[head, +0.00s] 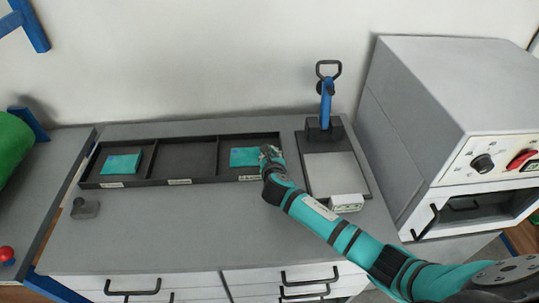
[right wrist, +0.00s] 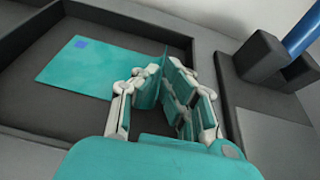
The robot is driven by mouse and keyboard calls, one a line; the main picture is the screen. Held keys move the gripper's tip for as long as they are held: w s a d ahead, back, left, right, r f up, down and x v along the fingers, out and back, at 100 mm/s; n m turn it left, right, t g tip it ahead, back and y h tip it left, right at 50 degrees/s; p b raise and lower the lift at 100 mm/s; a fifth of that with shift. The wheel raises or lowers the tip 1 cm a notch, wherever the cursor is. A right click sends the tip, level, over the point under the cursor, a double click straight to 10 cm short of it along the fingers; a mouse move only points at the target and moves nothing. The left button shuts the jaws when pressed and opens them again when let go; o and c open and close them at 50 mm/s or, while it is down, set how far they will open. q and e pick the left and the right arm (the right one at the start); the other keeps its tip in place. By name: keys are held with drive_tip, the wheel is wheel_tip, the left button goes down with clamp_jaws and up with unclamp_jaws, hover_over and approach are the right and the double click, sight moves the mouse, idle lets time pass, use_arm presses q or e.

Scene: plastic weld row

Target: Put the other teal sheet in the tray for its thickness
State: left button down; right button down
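A black tray (head: 180,147) with three labelled compartments lies on the grey bench; its labels are too small to read. One teal sheet (head: 122,163) lies in the left compartment. The middle compartment is empty. My right gripper (head: 269,155) is over the right end of the right compartment, at the sheet's right edge. My left gripper is out of view.
Right of the tray stands a blue-handled device (head: 326,105) on a dark base with a light plate (head: 332,174) and a small white box (head: 346,203). A large grey oven-like machine (head: 455,90) is at the right. A small grey block (head: 84,209) sits front left. The bench front is mostly clear.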

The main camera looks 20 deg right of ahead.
drive_tip(key=c, duration=1.5)
unclamp_jaws()
drive_tip(key=p+v, duration=0.1)
drive_tip(key=v, duration=1.1)
